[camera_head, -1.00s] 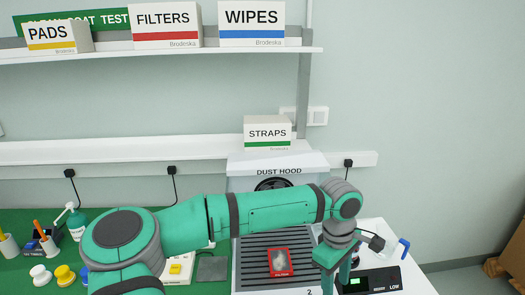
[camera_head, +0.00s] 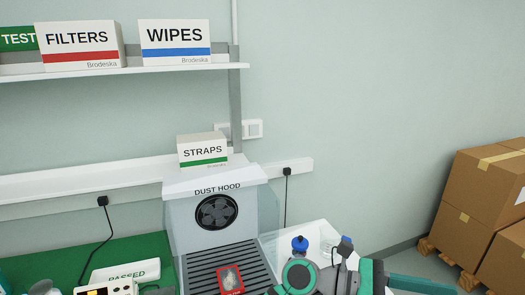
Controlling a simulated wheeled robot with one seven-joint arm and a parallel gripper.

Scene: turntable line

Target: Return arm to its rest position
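My arm (camera_head: 320,277) shows at the bottom right of the head view, folded low in front of the white bench top. A green link of it reaches right toward the lower right edge. I cannot clearly make out my gripper's fingers in this view, so what it may hold is hidden.
A dust hood (camera_head: 215,190) with a fan stands over a dark slatted grille (camera_head: 206,266). A red-edged packet (camera_head: 230,280) lies on the grille. A STRAPS box (camera_head: 203,150) sits on the hood. Cardboard boxes (camera_head: 480,200) stand on a pallet at the right.

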